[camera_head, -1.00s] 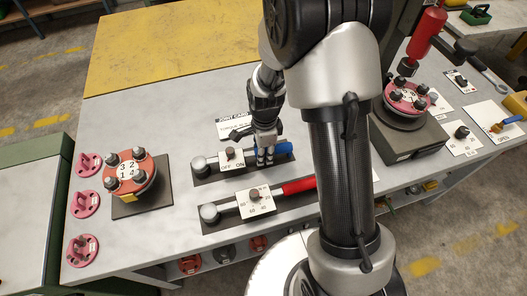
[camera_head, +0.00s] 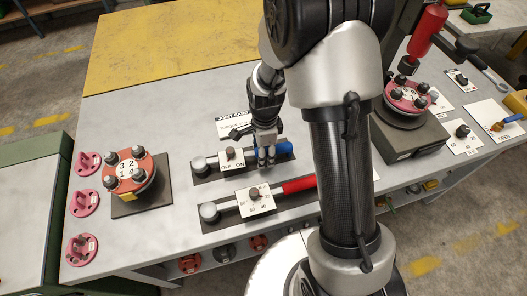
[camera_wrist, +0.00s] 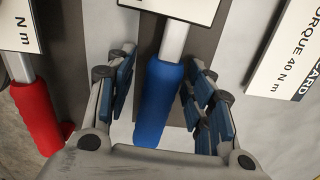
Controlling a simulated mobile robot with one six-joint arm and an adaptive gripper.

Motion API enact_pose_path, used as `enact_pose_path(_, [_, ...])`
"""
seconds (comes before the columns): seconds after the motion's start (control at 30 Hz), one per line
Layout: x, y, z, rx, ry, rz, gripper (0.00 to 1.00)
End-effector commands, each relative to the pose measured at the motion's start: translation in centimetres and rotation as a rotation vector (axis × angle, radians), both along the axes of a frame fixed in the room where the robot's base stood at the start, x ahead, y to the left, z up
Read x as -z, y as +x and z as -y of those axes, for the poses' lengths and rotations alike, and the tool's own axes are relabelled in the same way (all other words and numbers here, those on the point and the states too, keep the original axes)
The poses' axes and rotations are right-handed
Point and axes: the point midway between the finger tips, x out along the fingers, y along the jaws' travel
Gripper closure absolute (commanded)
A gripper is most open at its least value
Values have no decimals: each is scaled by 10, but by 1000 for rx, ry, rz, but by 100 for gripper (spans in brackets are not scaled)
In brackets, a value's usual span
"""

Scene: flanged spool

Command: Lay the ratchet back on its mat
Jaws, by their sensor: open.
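The blue-handled ratchet (camera_wrist: 157,100) lies on its dark mat (camera_wrist: 209,38), and its round head and OFF/ON card show in the head view, left of my gripper. My gripper (camera_head: 266,160) is over the blue handle (camera_head: 285,148). In the wrist view my gripper (camera_wrist: 160,105) is open, with one finger on each side of the blue handle and a gap visible on both sides. Whether the fingertips touch the mat cannot be told.
A red-handled wrench (camera_head: 298,185) lies on a parallel mat in front. A spool with numbered bolts (camera_head: 130,172) stands at left beside pink flanges (camera_head: 83,202). A joint card (camera_head: 232,125) lies behind. A red power tool (camera_head: 426,38) and a second spool (camera_head: 408,97) are at right.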

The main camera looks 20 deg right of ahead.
Motion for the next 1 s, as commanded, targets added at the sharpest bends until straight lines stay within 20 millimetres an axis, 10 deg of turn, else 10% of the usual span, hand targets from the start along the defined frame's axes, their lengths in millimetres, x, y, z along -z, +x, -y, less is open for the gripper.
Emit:
enact_pose_path(0.5, [-98, 2, 2, 0, -1, 7, 52])
enact_pose_path(1.0, [-121, -1, 2, -16, -1, 9, 52])
